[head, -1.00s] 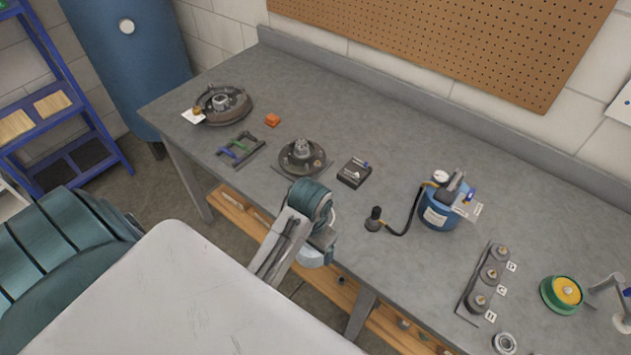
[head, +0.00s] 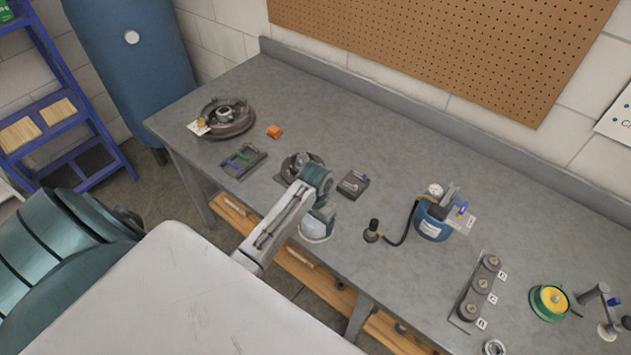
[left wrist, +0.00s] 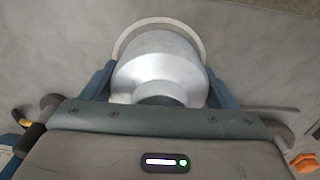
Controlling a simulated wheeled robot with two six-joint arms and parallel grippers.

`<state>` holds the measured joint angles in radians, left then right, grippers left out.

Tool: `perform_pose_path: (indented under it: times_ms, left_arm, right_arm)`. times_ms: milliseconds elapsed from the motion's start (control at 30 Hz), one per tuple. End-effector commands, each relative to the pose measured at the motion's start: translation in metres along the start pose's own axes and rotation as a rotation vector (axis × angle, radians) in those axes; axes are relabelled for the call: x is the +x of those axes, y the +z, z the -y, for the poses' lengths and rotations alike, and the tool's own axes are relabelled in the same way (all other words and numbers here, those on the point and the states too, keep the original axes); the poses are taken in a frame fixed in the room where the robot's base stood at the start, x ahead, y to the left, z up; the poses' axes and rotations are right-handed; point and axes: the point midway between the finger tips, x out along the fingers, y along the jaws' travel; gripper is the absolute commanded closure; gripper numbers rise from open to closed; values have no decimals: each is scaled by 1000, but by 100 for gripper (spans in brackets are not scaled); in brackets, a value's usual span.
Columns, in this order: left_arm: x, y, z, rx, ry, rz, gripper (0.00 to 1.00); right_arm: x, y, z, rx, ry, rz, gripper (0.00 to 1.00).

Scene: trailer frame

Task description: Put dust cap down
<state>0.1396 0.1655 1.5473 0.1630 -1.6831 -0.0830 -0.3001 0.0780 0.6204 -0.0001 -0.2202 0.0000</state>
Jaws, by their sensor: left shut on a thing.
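The dust cap is a shiny silver stepped round piece (left wrist: 160,78) in the left wrist view. It sits between the two blue fingers of my left gripper (left wrist: 160,88), which is shut on it. A pale rim shows behind the cap. In the head view my left gripper (head: 318,216) is over the front edge area of the bench, in front of the middle hub (head: 294,162). A pale round part below it looks like the cap (head: 314,231). Whether the cap touches the bench cannot be told. My right gripper is not in view.
The grey bench (head: 400,170) carries a drum with a hub (head: 228,116), an orange block (head: 274,132), a small tool tray (head: 243,161), a dark block (head: 353,184), a blue canister with hose (head: 434,218), a rack of round parts (head: 477,289) and a green-yellow spool (head: 549,301).

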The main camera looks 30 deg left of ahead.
Motion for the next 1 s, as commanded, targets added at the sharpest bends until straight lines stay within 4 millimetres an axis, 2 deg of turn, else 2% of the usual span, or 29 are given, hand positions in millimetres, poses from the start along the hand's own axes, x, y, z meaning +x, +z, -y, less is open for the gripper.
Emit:
perform_pose_path:
  times_ms: [333, 367, 433, 467, 767, 867, 1000]
  left_arm:
    - [4, 0, 0, 1, 0, 0, 43]
    - [4, 0, 0, 1, 0, 0, 15]
    - [4, 0, 0, 1, 0, 0, 2]
    - [4, 0, 0, 1, 0, 0, 0]
    - [-1, 0, 0, 1, 0, -2, 0]
    - [-12, -1, 0, 2, 0, -4, 0]
    - [-41, -1, 0, 2, -2, -7, 0]
  right_arm:
    - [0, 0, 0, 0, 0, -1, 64]
    - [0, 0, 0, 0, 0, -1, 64]
    - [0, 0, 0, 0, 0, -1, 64]
    - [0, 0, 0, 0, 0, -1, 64]
    - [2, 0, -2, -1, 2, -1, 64]
    - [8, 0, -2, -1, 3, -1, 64]
    - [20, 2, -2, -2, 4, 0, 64]
